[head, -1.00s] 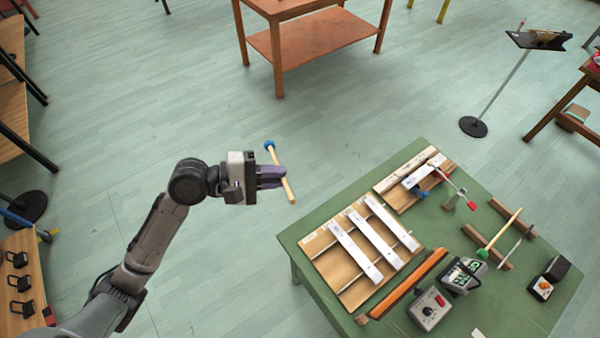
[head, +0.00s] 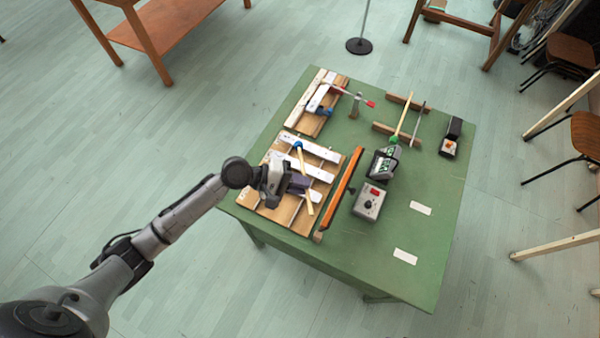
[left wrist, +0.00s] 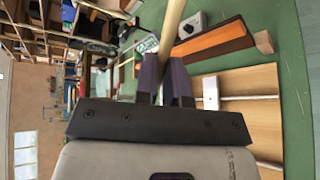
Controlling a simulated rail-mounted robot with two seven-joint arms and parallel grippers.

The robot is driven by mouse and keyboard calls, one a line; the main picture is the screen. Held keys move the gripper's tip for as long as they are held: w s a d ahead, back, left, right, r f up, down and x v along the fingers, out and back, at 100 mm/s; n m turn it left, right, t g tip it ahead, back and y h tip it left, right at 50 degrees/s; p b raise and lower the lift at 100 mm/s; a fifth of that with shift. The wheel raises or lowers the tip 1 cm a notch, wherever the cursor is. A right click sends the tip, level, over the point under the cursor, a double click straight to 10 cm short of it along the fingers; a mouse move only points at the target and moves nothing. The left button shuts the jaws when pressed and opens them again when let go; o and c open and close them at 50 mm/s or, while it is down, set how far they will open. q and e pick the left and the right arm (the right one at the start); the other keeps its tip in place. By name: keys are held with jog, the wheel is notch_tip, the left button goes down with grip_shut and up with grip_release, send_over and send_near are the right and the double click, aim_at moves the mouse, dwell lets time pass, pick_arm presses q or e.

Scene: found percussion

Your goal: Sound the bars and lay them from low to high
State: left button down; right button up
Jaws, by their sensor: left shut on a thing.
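My left gripper (head: 299,184) is shut on the pale wooden shaft of a blue-headed mallet (head: 303,163). It holds the mallet above the front wooden board (head: 271,202) on the green table. White bars (head: 319,150) lie across this board; gripper and mallet hide part of them. The back board (head: 298,111) carries a white bar (head: 318,97) and a small blue item (head: 325,111). In the left wrist view the shaft (left wrist: 172,20) runs between the fingers, with the board (left wrist: 245,85) beyond. I cannot tell whether the mallet touches a bar. My right gripper is not in view.
Right of the front board are an orange strip (head: 341,190), a grey knob box (head: 369,203) and a display device (head: 383,163). The green table (head: 370,262) is clear at front, apart from white cards (head: 405,256).

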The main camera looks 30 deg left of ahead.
pick_arm(q)
jog(key=shift+m+g+y, duration=0.3)
jog(key=shift+m+g, duration=0.3)
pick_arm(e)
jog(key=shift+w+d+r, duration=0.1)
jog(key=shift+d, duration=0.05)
pick_arm(q)
jog(key=shift+w, duration=0.1)
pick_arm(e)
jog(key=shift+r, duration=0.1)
pick_arm(q)
jog(key=shift+f+b, duration=1.05)
jog(key=shift+f, duration=1.45)
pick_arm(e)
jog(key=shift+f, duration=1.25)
